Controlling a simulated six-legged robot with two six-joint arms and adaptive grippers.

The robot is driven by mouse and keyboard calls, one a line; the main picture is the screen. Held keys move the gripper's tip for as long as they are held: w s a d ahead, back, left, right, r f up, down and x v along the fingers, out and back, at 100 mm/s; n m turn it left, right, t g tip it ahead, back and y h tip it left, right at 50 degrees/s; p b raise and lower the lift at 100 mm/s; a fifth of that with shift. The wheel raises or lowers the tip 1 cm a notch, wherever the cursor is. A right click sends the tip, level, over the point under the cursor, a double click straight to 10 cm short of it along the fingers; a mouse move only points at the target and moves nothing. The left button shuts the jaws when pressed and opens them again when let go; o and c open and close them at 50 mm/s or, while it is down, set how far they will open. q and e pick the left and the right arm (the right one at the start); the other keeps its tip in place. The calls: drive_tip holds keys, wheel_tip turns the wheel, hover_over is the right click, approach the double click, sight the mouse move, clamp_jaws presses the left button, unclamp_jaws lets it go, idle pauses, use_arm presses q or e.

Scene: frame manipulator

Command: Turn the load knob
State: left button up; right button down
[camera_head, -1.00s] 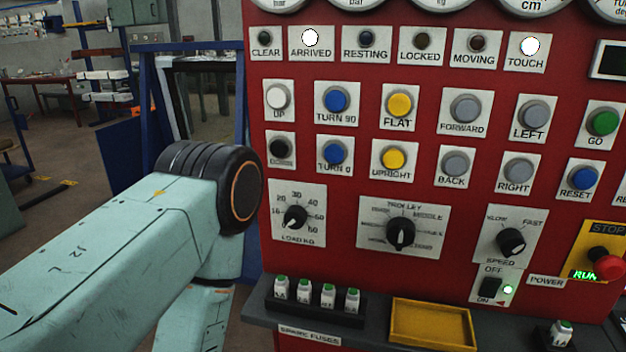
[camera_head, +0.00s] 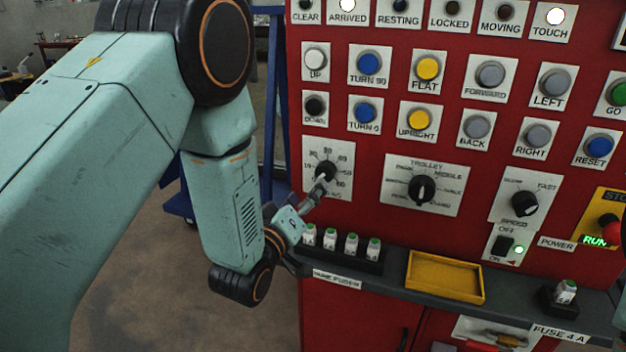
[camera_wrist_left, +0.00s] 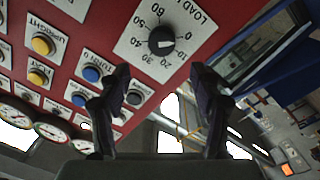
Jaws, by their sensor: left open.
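The black load knob (camera_head: 325,171) sits on a white dial plate at the left of the red panel. My left gripper (camera_head: 318,188) is just in front of its lower part and partly covers the plate's lower lettering. In the left wrist view the load knob (camera_wrist_left: 162,40) shows beyond the two dark fingertips, above the gap between them. The left gripper (camera_wrist_left: 160,75) is open and empty there, and the fingers look apart from the knob. My right gripper is not in view.
The trolley knob (camera_head: 421,188) is right of the load plate. Spare fuses (camera_head: 352,244) stand on the grey ledge (camera_head: 393,268) below, beside a yellow tray (camera_head: 445,276). Rows of push buttons are above. The blue frame (camera_head: 271,90) stands left of the panel.

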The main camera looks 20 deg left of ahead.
sight(324, 176)
use_arm(q)
drive_tip(key=w, duration=0.6)
drive_tip(key=shift+w+d+f, duration=0.2)
drive_tip(key=shift+d, duration=0.2)
drive_tip(key=shift+w, duration=0.4)
drive_tip(key=shift+w+d+f, duration=0.1)
drive_tip(key=shift+w+f, duration=0.1)
drive_tip(key=shift+w, duration=0.65)
drive_tip(key=shift+s+r, duration=0.15)
drive_tip(key=shift+s, duration=0.1)
drive_tip(key=shift+c, duration=1)
drive_tip(key=shift+w, duration=0.15)
drive_tip(key=c, duration=0.9)
drive_tip(key=shift+c, duration=0.2)
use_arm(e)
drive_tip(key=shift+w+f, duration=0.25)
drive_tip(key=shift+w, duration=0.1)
